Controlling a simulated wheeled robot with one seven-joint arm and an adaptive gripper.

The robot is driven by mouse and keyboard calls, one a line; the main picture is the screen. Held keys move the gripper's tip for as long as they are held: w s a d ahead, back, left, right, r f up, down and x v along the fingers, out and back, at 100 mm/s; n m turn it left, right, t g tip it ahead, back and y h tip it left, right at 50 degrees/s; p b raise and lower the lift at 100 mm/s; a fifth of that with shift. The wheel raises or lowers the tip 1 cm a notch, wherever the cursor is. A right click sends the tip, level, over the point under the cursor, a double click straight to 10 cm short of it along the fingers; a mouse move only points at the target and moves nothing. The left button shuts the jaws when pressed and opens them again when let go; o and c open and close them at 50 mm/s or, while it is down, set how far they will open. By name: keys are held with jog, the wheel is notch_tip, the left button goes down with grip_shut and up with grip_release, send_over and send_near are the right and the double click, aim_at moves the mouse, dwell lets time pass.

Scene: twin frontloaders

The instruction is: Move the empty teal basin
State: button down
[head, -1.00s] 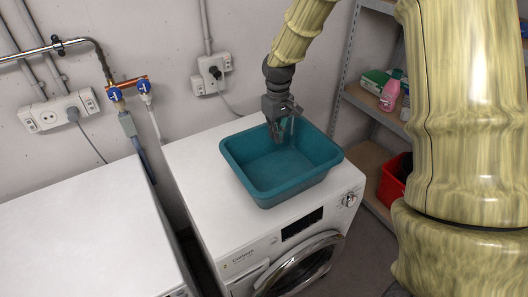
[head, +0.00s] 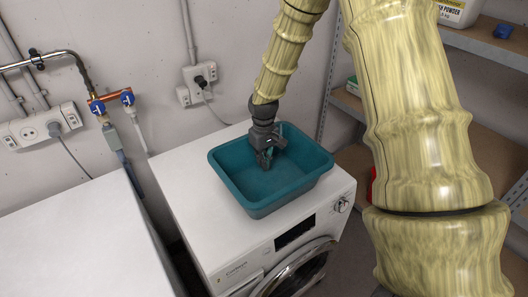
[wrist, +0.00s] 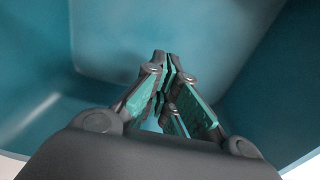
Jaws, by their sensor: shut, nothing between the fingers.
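The teal basin (head: 232,188) stands upright and empty on top of the white washing machine (head: 190,205) on the right. My gripper (head: 265,163) reaches down inside the basin from its back side, with the fingertips below the rim. In the wrist view my gripper (wrist: 166,62) has its fingertips together with nothing between them. The basin's inner floor and walls (wrist: 215,35) fill the wrist view around the fingers. Whether the fingertips touch the basin floor, I cannot tell.
A second white machine top (head: 75,245) lies to the left, across a dark narrow gap. Pipes with blue valves (head: 112,103) and sockets (head: 195,85) are on the back wall. Metal shelving (head: 485,45) stands at the right, partly behind my arm.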

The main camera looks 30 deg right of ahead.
aim_at(257, 170)
notch_tip(257, 170, down, 2)
jog(key=shift+f, duration=0.1)
jog(key=shift+w+f+p, duration=0.15)
jog(key=shift+f+p, duration=0.1)
jog(key=shift+p, duration=0.2)
jog(key=w+p, duration=0.1)
jog(key=w, duration=0.2)
jog(key=shift+w+a, duration=0.1)
jog(key=shift+a, duration=0.1)
jog(key=shift+w, duration=0.2)
